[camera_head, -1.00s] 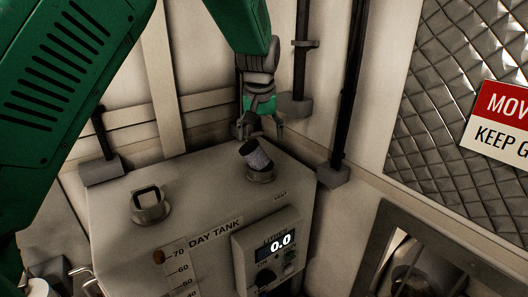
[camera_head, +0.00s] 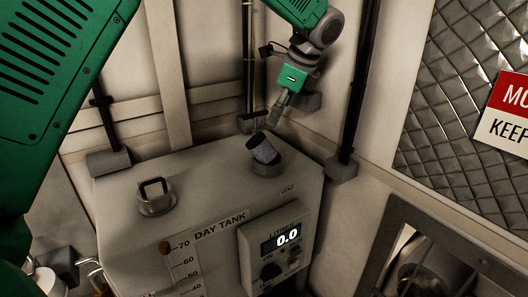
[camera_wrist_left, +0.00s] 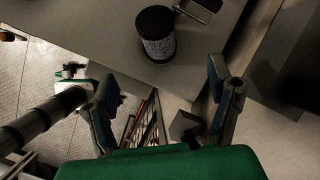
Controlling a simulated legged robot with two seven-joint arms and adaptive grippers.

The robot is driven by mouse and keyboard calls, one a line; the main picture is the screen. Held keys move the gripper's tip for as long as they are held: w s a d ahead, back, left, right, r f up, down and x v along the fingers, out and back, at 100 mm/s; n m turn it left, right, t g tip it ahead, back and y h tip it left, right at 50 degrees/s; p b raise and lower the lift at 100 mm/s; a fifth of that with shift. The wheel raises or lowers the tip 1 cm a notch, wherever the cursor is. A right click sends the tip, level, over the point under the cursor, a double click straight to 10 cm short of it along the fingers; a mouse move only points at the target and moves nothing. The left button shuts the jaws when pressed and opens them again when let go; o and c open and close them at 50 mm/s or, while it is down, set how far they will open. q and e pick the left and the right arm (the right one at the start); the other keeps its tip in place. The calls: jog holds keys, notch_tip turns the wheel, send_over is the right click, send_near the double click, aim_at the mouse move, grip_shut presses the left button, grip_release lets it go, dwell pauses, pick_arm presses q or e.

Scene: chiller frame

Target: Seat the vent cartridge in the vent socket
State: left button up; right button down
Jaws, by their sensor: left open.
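The vent cartridge (camera_head: 265,149) is a grey mesh-sided cylinder with a dark top. It leans to the upper left on the vent socket (camera_head: 267,169), a short round collar on the tank top near the VENT label. How far its lower end sits in the collar is hidden. In the left wrist view the cartridge (camera_wrist_left: 157,40) stands beyond the fingers, dark end toward the camera. My left gripper (camera_head: 275,118) is just behind and above the cartridge, apart from it. Its fingers are spread and empty in the left wrist view (camera_wrist_left: 162,78). My right gripper is not in view.
The day tank (camera_head: 215,185) has a second collar with a square-looped cap (camera_head: 155,197) at left. A display box (camera_head: 277,247) reading 0.0 is on its front. Dark vertical posts (camera_head: 352,90) and the wall stand close behind and right of the gripper.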

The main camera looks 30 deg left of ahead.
aim_at(263, 134)
pick_arm(q)
jog(key=shift+m, duration=0.3)
jog(key=x, duration=0.8)
jog(key=shift+f+p, duration=0.1)
jog(key=shift+p, duration=0.3)
jog(key=p+x, duration=0.1)
jog(key=x, duration=0.3)
jog(key=shift+s+a+f, duration=0.15)
jog(key=shift+a+f, duration=0.1)
jog(key=shift+f, duration=0.1)
jog(key=shift+a+f, duration=0.15)
jog(key=shift+f, duration=0.2)
jog(key=shift+r, duration=0.1)
jog(key=c, duration=1.5)
jog(key=shift+r, duration=0.1)
notch_tip(263, 134, up, 4)
jog(key=shift+f+b, duration=0.25)
jog(key=shift+b, duration=0.1)
jog(key=s+d+b, duration=0.2)
jog(key=d+b, duration=0.1)
jog(key=d, duration=1.5)
